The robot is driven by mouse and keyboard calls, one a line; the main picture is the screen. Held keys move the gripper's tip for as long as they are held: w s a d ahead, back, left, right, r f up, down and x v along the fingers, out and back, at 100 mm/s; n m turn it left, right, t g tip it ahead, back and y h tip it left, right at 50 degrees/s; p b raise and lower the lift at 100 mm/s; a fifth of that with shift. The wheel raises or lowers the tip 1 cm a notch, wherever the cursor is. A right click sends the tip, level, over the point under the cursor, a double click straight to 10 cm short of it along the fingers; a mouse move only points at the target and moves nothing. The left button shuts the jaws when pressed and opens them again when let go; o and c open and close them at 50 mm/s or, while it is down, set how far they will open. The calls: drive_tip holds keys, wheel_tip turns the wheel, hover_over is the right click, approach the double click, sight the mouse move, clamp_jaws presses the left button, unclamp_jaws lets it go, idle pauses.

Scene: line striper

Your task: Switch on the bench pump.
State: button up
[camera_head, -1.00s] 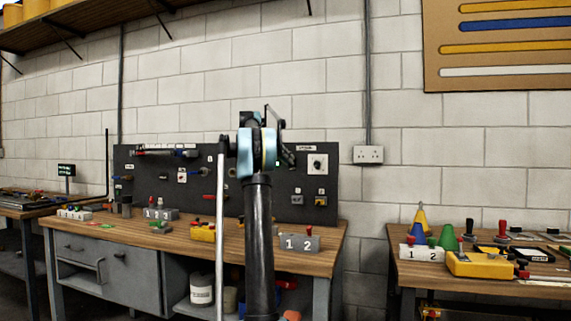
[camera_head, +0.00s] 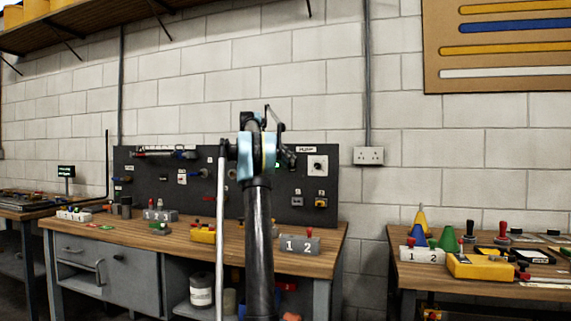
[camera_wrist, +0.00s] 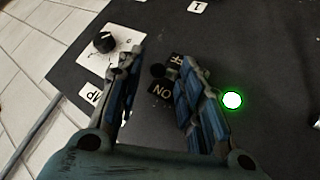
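The pump label (camera_head: 306,149) is on the dark pegboard, above a white plate with a black rotary knob (camera_head: 317,166). In the wrist view the knob (camera_wrist: 104,42) is at upper left, outside my fingers. A partly hidden label (camera_wrist: 93,97) ends in "MP". My gripper (camera_wrist: 158,80) is open and faces the board. Between its fingers are a small dark round part (camera_wrist: 158,71), the ON label (camera_wrist: 161,90) and a partly covered OFF label (camera_wrist: 178,62). Contact cannot be told. A green lamp (camera_wrist: 232,100) glows right of the fingers.
The workbench (camera_head: 130,238) below the board holds numbered grey blocks (camera_head: 299,244) and a yellow box (camera_head: 202,235). A second bench (camera_head: 420,268) with cones stands at right. A wall socket (camera_head: 368,155) is right of the board.

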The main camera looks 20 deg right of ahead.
drive_tip(key=shift+a, duration=0.1)
drive_tip(key=v, duration=1.1)
drive_tip(key=shift+a+r, duration=0.2)
drive_tip(key=shift+a, duration=0.15)
drive_tip(key=s+a+f+n+y, duration=0.2)
drive_tip(key=s+a+f, duration=0.4)
drive_tip(key=s, duration=0.4)
drive_tip(key=s+a+f+n+t+y, duration=0.1)
drive_tip(key=s+a+f+n+y, duration=0.15)
drive_tip(key=s+a+f, duration=0.45)
drive_tip(key=s+a+f+n+y, duration=0.1)
drive_tip(key=s+a+f+n, duration=0.15)
drive_tip(key=s+f, duration=0.8)
drive_tip(key=s+a+f+n+y, duration=0.2)
drive_tip(key=s+a+f, duration=0.3)
drive_tip(key=s+f, duration=0.8)
drive_tip(key=s+a+f+n+t+y, duration=0.1)
drive_tip(key=s+a+f, duration=0.5)
drive_tip(key=s+f, duration=0.7)
wheel_tip(320, 180, down, 6)
drive_tip(key=shift+s+a+n+y, duration=0.2)
drive_tip(key=shift+n+y, duration=0.55)
drive_tip(key=shift+n, duration=0.15)
